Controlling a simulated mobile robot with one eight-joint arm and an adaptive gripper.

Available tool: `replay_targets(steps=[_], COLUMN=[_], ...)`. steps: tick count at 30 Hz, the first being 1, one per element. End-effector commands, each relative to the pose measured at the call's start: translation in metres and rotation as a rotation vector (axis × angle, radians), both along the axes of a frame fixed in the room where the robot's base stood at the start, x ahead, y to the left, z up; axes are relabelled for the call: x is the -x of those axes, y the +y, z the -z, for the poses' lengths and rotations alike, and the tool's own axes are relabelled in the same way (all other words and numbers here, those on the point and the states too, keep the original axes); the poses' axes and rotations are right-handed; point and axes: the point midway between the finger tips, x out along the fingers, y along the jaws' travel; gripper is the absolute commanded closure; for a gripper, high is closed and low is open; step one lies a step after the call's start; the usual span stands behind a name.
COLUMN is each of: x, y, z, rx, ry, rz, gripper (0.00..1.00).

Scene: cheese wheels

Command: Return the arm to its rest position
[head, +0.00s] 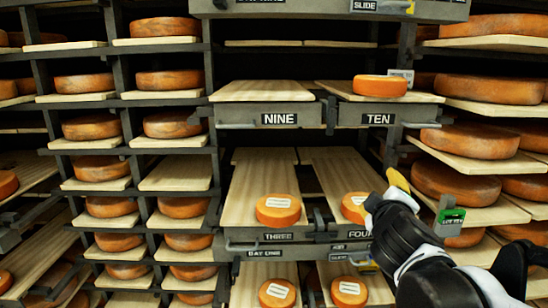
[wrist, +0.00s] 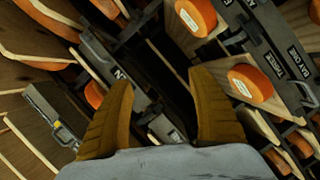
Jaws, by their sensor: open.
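My gripper (head: 384,188) is at the right of centre in the head view, in front of the shelf marked FOUR. In the wrist view its two brown fingers (wrist: 163,100) stand apart with nothing between them. A small cheese wheel with a white label (head: 355,207) sits just left of my gripper, partly hidden by it. Another labelled wheel (head: 278,210) sits on the shelf marked THREE (head: 240,190). A plain small wheel (head: 380,86) sits on the shelf marked TEN (head: 345,88).
The shelf marked NINE (head: 263,91) is empty. Two labelled wheels (head: 277,293) (head: 349,292) sit on the lower shelves. Large wheels (head: 472,141) fill racks on the right, close to my arm. A green-screened tag (head: 450,216) hangs beside my arm. Racks of wheels (head: 92,127) stand at left.

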Motion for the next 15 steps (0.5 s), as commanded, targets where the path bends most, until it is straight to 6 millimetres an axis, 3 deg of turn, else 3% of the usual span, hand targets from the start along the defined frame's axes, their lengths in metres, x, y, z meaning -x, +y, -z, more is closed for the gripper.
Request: replay_targets(steps=[1, 5, 9, 12, 15], x=[0.022, 0.077, 0.135, 0.168, 0.193], y=[-0.008, -0.012, 0.007, 0.027, 0.046], z=[0.054, 0.147, 0.242, 0.292, 0.325], rx=[-0.104, -0.384, -0.651, -0.800, -0.907], ry=[0.037, 0.158, 0.308, 0.408, 0.485], rz=[0.053, 0.176, 0.265, 0.302, 0.321], gripper=[0.32, 0.32, 0.32, 0.32, 0.32])
